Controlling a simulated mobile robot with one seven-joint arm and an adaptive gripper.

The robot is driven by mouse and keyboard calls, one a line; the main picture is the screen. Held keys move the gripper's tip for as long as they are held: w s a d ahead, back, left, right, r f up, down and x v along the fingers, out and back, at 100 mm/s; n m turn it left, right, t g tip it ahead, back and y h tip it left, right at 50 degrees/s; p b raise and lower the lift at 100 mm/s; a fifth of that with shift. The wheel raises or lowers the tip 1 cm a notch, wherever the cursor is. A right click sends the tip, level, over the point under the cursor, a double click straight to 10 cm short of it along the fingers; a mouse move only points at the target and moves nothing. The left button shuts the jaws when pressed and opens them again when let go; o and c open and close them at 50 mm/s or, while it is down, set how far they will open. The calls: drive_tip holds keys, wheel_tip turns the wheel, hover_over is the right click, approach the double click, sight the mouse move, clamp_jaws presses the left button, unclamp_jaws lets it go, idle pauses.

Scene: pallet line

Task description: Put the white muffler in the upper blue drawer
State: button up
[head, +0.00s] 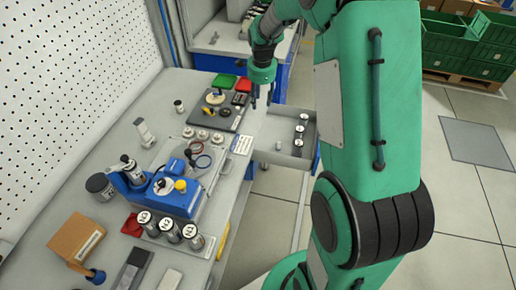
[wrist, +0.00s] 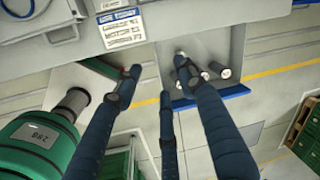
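My gripper (head: 262,102) is above the bench's far right edge, beside an open drawer. In the wrist view its dark fingers (wrist: 158,90) are spread apart with nothing visible between them. The open drawer (head: 268,156) has a grey inside and a blue front, which shows in the wrist view (wrist: 212,99). A small pale piece (head: 278,146), possibly the white muffler, stands in the drawer, apart from several dark cylinders with pale ends (head: 299,130). In the wrist view the fingers partly cover the drawer's contents, so I cannot confirm which piece is the muffler.
The bench holds a blue machine (head: 175,200), a dark tray of parts (head: 230,118), several labelled cylinders (head: 170,230) and a cardboard box (head: 76,238). A pegboard wall (head: 70,90) borders the left. Green crates (head: 450,50) stand on a pallet at the back right.

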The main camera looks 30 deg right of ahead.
drive_tip(key=s+a+r+n+t, duration=0.2)
drive_tip(key=s+a+r+n, duration=0.7)
drive_tip(key=s+a+r, duration=0.6)
drive_tip(key=s+a+r+n+t, duration=0.1)
drive_tip(key=s+a+r+n, duration=0.1)
drive_tip(key=s+n, duration=0.4)
drive_tip(key=s+a+r+n+t, duration=0.1)
drive_tip(key=s+a+r+n, duration=0.2)
drive_tip(key=s, duration=1.2)
drive_tip(key=a+n, duration=0.2)
drive_tip(key=shift+n+y, duration=0.3)
drive_tip(key=shift+n, duration=0.1)
drive_tip(key=shift+a, duration=0.1)
